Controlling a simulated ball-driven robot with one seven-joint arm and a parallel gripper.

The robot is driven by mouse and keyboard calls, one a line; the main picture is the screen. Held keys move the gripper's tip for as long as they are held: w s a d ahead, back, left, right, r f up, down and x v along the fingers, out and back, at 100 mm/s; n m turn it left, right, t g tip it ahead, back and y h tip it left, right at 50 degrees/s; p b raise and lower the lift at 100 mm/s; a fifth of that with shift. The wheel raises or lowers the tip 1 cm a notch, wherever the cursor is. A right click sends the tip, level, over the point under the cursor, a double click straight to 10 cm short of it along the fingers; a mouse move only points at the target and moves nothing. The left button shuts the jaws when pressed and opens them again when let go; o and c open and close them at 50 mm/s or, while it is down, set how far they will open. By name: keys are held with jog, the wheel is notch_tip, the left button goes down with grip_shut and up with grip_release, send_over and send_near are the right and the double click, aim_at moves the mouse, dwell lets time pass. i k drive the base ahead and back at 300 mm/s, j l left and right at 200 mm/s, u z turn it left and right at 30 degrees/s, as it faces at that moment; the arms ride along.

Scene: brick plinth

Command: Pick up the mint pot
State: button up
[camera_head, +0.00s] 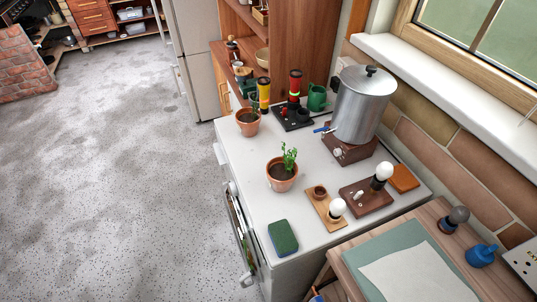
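Two terracotta pots with plants stand on the white counter (320,240). The nearer pot (282,184) holds dark soil and an upright, leafy green plant (289,159), which looks like mint. The farther pot (247,129) stands close to the counter's left edge and holds a smaller green plant; I cannot tell its kind. Both pots are upright and apart from each other. My gripper is not in view.
Right of the nearer pot are wooden boards with bulbs (337,208) (382,171) and a large metal pot (364,104). A green sponge (283,238) lies in front. Behind stand a black tray (291,118) and green mug (317,97). The floor (110,180) at left is clear.

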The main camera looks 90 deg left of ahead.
aim_at(281, 172)
jog(key=u, duration=1.95)
jog(key=l+u, duration=0.2)
jog(key=l, duration=0.25)
jog(key=l+u, duration=0.2)
jog(key=l, duration=0.25)
jog(key=k+l+u, duration=0.2)
jog(key=l, duration=0.2)
jog(key=l+u, duration=0.2)
jog(key=l, duration=0.25)
jog(key=i+l, duration=0.25)
jog(key=i, duration=0.05)
